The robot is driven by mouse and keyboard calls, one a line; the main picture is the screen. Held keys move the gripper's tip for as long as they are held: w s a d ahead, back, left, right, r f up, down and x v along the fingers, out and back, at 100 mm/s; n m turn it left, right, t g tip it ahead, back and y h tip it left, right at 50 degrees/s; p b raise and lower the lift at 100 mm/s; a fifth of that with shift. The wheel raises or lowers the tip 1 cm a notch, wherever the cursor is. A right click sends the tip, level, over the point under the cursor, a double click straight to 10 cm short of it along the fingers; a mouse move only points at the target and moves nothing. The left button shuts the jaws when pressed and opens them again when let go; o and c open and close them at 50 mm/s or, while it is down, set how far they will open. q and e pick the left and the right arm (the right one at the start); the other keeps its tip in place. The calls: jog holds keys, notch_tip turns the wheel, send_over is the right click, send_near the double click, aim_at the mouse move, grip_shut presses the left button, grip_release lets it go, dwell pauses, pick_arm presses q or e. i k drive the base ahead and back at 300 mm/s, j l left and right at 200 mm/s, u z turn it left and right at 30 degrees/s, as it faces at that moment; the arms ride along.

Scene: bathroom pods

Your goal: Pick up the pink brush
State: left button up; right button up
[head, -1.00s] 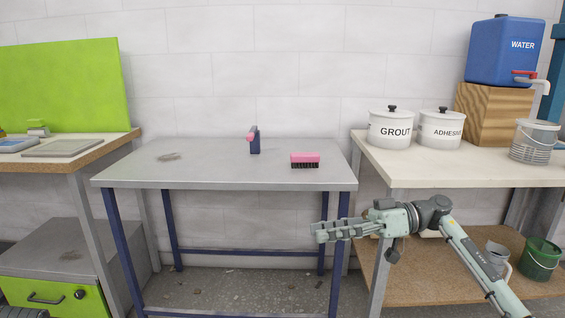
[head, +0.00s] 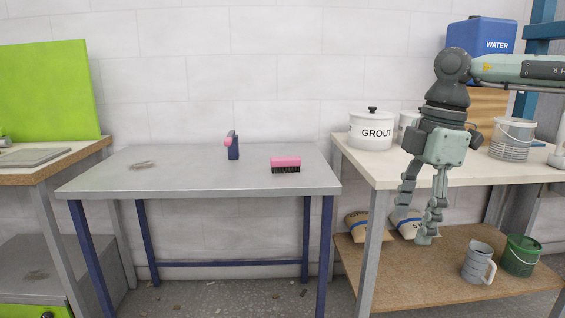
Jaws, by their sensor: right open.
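The pink brush (head: 286,164) has a pink top and dark bristles. It lies bristles down on the grey metal table (head: 195,181), towards the right side of the top. My right gripper (head: 414,226) points down in front of the right-hand bench, well to the right of the brush and apart from it. Its fingers are spread and nothing is between them. My left gripper is not in view.
A blue and pink tool (head: 232,146) stands on the table behind the brush. The right bench (head: 374,172) carries a GROUT pot (head: 371,130) and a metal bucket (head: 512,140). A jug (head: 478,262) and a green bucket (head: 520,256) stand below. Most of the tabletop is clear.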

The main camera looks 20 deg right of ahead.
aim_at(288, 164)
jog(key=i, duration=1.85)
